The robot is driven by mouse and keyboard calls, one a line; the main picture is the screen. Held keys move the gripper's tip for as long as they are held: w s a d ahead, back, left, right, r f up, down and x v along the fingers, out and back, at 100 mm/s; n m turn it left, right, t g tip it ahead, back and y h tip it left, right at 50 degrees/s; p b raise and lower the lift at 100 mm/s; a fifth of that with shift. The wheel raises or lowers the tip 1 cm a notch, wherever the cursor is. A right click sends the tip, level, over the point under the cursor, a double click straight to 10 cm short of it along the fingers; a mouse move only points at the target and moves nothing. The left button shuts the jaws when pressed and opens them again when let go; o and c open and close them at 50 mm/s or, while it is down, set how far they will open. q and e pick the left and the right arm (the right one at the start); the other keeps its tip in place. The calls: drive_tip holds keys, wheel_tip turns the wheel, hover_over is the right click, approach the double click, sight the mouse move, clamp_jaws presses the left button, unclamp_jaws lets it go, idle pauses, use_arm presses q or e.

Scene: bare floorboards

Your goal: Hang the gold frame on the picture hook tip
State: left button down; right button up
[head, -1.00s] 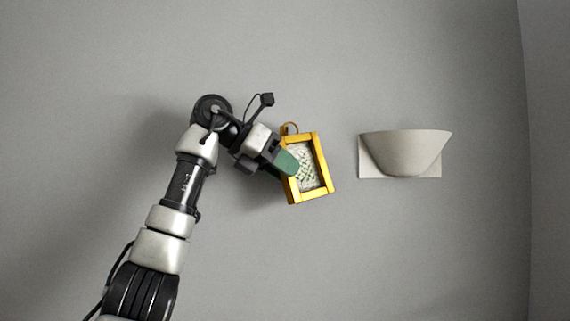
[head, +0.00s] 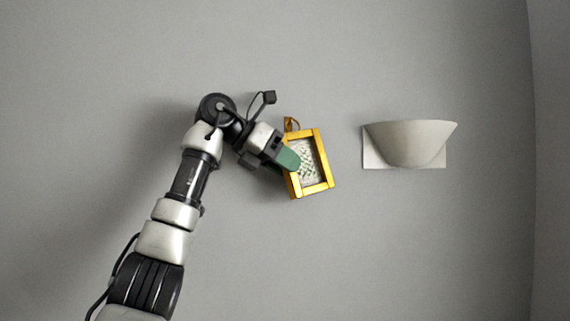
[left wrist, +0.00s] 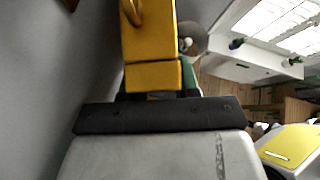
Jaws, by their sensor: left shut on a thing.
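The gold frame (head: 322,160) is in front of the grey wall in the head view, tilted a little, with a pale patterned inside. My left gripper (head: 289,159), with green fingertips, is shut on its left side. In the left wrist view the gold frame (left wrist: 150,45) rises from the fingers and hides most of them. A small brown-gold loop shape (head: 291,124) shows at the frame's top left corner. I cannot tell there which part is the frame's ring and which is the hook, or whether they touch. A brown piece (left wrist: 70,4), possibly the hook, shows at the wrist view's top edge.
A pale bowl-shaped wall fixture (head: 410,145) on a white plate is right of the frame, with a gap between them. The wall above and below the frame is clear. A wall corner (head: 531,160) stands at the far right.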

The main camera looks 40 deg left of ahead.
use_arm(q)
drive_tip(key=c, duration=0.7)
unclamp_jaws()
drive_tip(key=shift+c, duration=0.2)
drive_tip(key=v, duration=0.7)
drive_tip(key=shift+r+b, duration=0.15)
drive_tip(key=shift+b, duration=0.15)
drive_tip(key=shift+a, duration=0.1)
drive_tip(key=shift+s, duration=0.1)
